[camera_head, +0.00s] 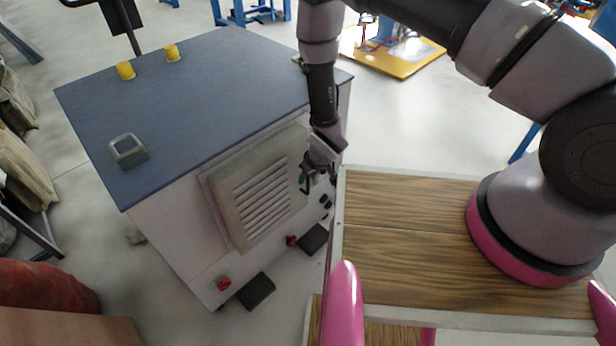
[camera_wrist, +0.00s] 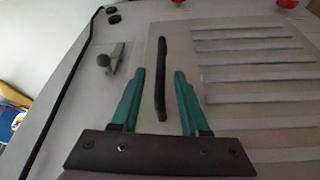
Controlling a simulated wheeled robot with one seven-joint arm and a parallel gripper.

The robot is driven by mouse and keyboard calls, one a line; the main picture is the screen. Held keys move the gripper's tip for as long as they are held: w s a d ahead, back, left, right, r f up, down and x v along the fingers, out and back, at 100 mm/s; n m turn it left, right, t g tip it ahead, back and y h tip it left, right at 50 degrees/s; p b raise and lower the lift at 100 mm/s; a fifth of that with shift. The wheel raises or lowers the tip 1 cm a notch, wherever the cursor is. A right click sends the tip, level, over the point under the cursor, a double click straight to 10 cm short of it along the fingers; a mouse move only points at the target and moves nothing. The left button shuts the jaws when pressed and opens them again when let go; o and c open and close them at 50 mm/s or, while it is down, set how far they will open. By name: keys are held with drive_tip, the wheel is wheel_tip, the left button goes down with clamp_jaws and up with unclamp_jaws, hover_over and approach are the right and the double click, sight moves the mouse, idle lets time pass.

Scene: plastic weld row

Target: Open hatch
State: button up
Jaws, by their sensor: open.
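The hatch (camera_head: 238,200) is a pale panel with louvred slats on the front of a white machine cabinet; it looks shut. In the wrist view the hatch (camera_wrist: 250,115) fills the right side, with a black bar handle (camera_wrist: 162,80) near its edge. A small latch lever with a round knob (camera_wrist: 106,62) sits beside the hatch, left of the handle. My gripper (camera_wrist: 160,85) has green fingers, open, one on each side of the handle in the picture. Whether they touch it I cannot tell. In the head view my gripper (camera_head: 310,182) is at the hatch's right edge and hides the handle.
The cabinet's dark top (camera_head: 200,100) carries two yellow knobs and a grey frame. Red buttons (camera_head: 224,283) and black pedals (camera_head: 256,290) are below the hatch. My wooden deck stands close on the right.

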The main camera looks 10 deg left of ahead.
drive_tip(key=shift+f, duration=0.1)
clamp_jaws()
idle(1.4)
